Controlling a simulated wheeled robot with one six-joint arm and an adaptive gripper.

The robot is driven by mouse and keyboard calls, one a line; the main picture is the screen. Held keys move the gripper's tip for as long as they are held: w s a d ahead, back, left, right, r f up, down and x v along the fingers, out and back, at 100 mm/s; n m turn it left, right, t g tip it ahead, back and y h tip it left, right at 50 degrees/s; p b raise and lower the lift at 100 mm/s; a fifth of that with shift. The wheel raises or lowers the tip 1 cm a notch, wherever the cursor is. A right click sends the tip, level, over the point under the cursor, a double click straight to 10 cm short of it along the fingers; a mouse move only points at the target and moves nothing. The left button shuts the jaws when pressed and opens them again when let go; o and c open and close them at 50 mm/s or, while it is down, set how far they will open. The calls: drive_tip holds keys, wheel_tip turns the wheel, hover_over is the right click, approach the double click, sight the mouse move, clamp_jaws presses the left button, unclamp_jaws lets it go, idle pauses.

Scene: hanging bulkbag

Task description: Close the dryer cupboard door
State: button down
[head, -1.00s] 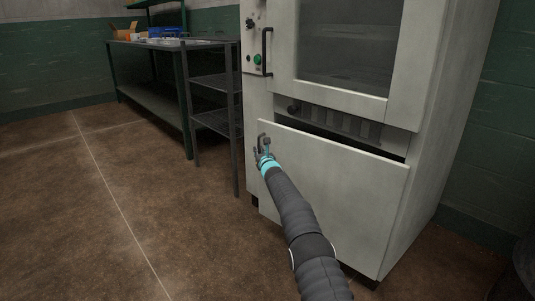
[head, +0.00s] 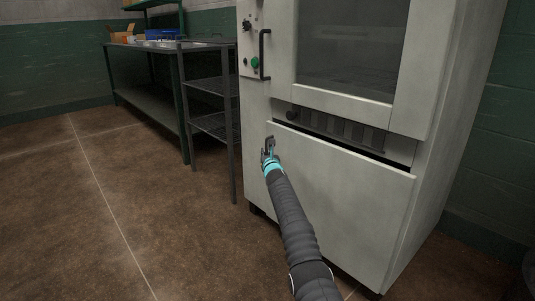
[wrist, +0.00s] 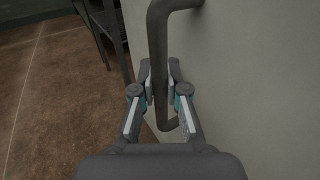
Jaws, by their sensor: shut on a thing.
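The dryer (head: 450,110) is a tall pale grey cabinet with a window above. Its lower cupboard door (head: 345,195) is a plain panel, slightly ajar, with a dark gap along its top edge. A dark bar handle (head: 270,141) is at the door's upper left; it also shows in the wrist view (wrist: 157,45). My gripper (head: 268,155) is at this handle, and in the wrist view its fingers (wrist: 161,88) are shut around the bar. The inside of the cupboard is hidden behind the door.
A dark metal shelf rack (head: 213,105) stands just left of the dryer. A long bench (head: 150,95) with boxes is farther left. The brown floor (head: 110,210) to the left is clear. A green wall (head: 495,150) is on the right.

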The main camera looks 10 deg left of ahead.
drive_tip(key=c, duration=1.2)
unclamp_jaws()
drive_tip(key=shift+w+d, duration=0.2)
drive_tip(key=shift+d, duration=0.25)
